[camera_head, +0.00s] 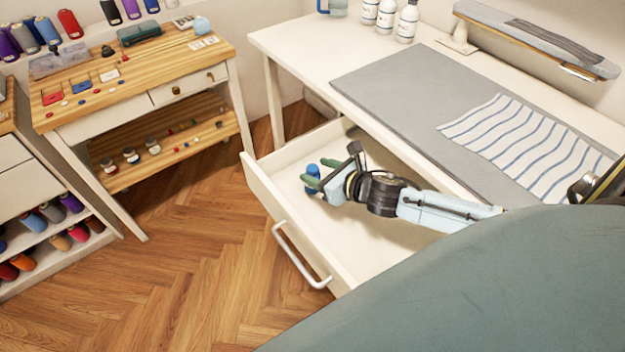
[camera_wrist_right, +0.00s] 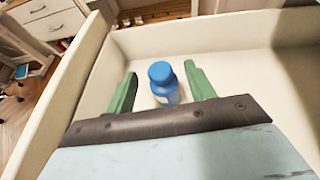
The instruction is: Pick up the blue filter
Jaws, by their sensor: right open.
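The blue filter (camera_wrist_right: 166,84) is a small blue cylinder with a round cap and a pale patch on its side. It stands inside the open white drawer (camera_head: 262,180). In the head view the filter (camera_head: 312,171) shows just beyond the right gripper's fingers. My right gripper (camera_head: 308,184) reaches into the drawer with its green fingers apart. In the right wrist view the filter lies between the two green fingers (camera_wrist_right: 158,90), with a gap visible on each side. I cannot tell how far it is from the fingers in depth. My left gripper is not in view.
The drawer's walls surround the right gripper, and its handle (camera_head: 300,255) faces the floor. Above it, the white table (camera_head: 290,42) carries a grey mat (camera_head: 375,85) and striped cloth (camera_head: 525,145). A wooden workbench (camera_head: 130,70) stands left. The drawer floor around the filter is clear.

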